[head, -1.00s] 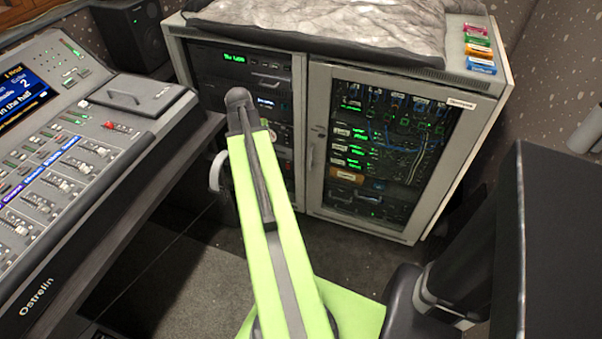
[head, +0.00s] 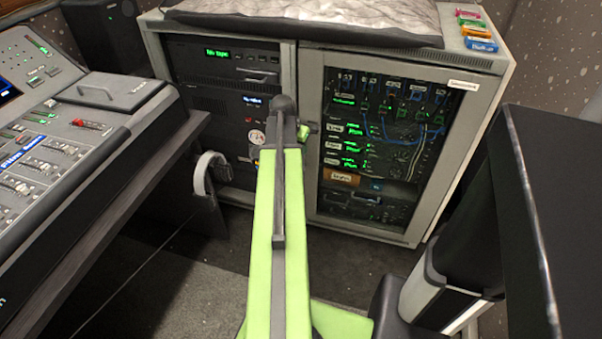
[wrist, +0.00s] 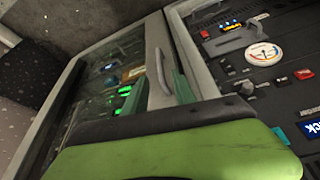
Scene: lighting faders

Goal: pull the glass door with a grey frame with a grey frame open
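The glass door with a grey frame (head: 398,66) is the right half of a grey cabinet and looks closed. Lit equipment and cables show through its glass. In the wrist view the door's grey frame (wrist: 156,36) carries a slim grey upright handle (wrist: 159,72). In the head view my arm hides the handle. My gripper (head: 304,131) shows only as a small green part beside my arm, at the door's left edge. In the wrist view its green and dark body fills the bottom, close to the handle.
An open equipment rack (head: 220,80) is left of the door. A mixing desk (head: 70,150) stands at the left, with headphones (head: 205,172) at its side. A dark block stands at the right.

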